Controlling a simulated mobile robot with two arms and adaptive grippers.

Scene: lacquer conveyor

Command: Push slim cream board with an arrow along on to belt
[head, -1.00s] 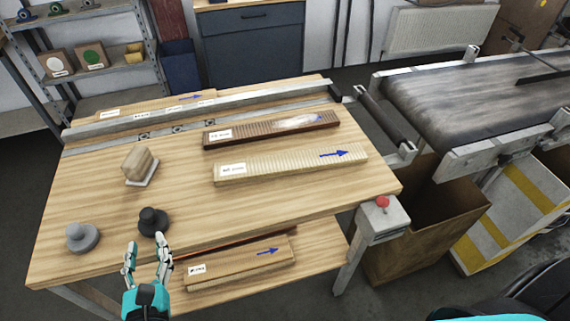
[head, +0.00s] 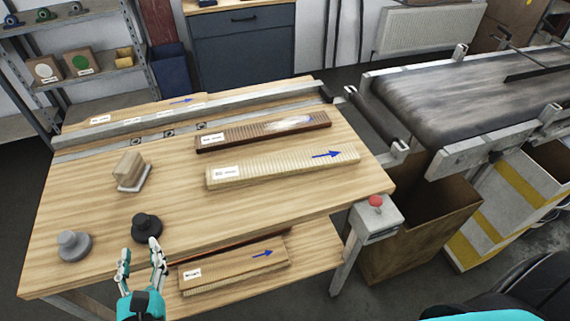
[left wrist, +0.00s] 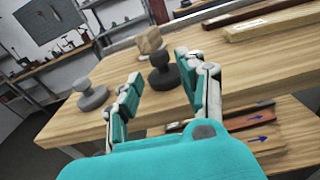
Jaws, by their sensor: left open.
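The slim cream board (head: 275,170) lies on the wooden table, with a white label at its left end and a blue arrow pointing right toward the belt. The belt (head: 450,88) is a dark conveyor at the right, beyond a roller and a gap from the table. My left gripper (head: 140,260) is open and empty at the table's front edge, near a black knob-shaped block and well to the left of the cream board. The left wrist view shows its spread fingers (left wrist: 160,88) and part of the cream board (left wrist: 268,25) at upper right. My right gripper is not seen.
A dark brown board (head: 265,132) lies behind the cream one, before a metal rail (head: 190,118). A black knob (head: 147,227), grey knob (head: 73,245) and wooden block (head: 130,166) stand at left. More boards lie on the lower shelf (head: 315,260). A red button (head: 376,201) sits at the right corner.

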